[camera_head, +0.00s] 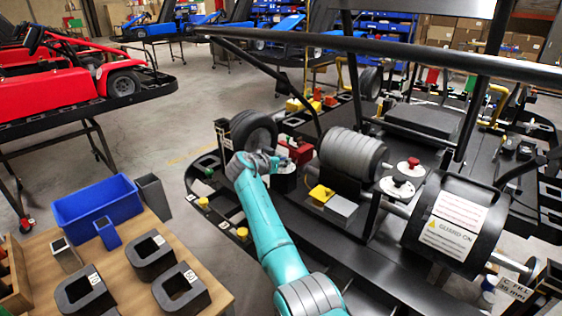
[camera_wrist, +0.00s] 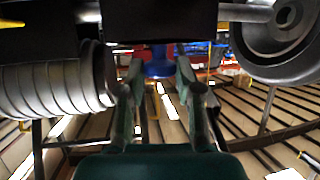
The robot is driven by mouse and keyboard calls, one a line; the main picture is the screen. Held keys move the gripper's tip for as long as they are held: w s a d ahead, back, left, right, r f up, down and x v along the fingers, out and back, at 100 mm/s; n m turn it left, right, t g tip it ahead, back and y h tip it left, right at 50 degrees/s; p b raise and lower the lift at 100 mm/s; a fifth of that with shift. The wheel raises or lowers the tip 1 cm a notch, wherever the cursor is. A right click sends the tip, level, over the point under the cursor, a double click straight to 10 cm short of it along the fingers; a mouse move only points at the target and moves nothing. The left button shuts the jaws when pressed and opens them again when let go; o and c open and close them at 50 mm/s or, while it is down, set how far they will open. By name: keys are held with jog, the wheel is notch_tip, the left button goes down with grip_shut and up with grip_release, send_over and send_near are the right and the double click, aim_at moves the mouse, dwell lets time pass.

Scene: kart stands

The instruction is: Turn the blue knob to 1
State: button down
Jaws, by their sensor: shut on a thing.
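The blue knob (camera_wrist: 158,63) shows between the fingertips in the wrist view, just below a dark block. My gripper (camera_wrist: 159,72) is shut on it, one finger at each side. In the head view my gripper (camera_head: 272,160) is at the end of the teal arm, between the black wheel and the ribbed grey cylinder, and the knob cannot be made out there. No mark or number on the knob's dial can be read, so its setting cannot be told.
The black wheel (camera_head: 253,132) and ribbed grey cylinder (camera_head: 350,152) stand close on either side of my gripper. A wooden table with a blue bin (camera_head: 97,203) is at the lower left.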

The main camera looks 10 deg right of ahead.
jog(key=shift+n, duration=0.3)
jog(key=n+t+y, duration=0.1)
jog(key=n+y, duration=0.1)
jog(key=n+t+y, duration=0.1)
jog(key=y, duration=0.1)
jog(key=shift+s+d+f+n+t, duration=0.1)
jog(key=shift+s+d+n+t, duration=0.1)
jog(key=shift+d+n+t, duration=0.2)
jog(key=shift+n+t+y, duration=0.4)
jog(key=shift+n+y, duration=1.2)
jog(key=shift+y, duration=0.4)
jog(key=c, duration=0.8)
grip_release()
jog(key=shift+s, duration=0.1)
jog(key=v, duration=1.2)
jog(key=shift+d, duration=0.25)
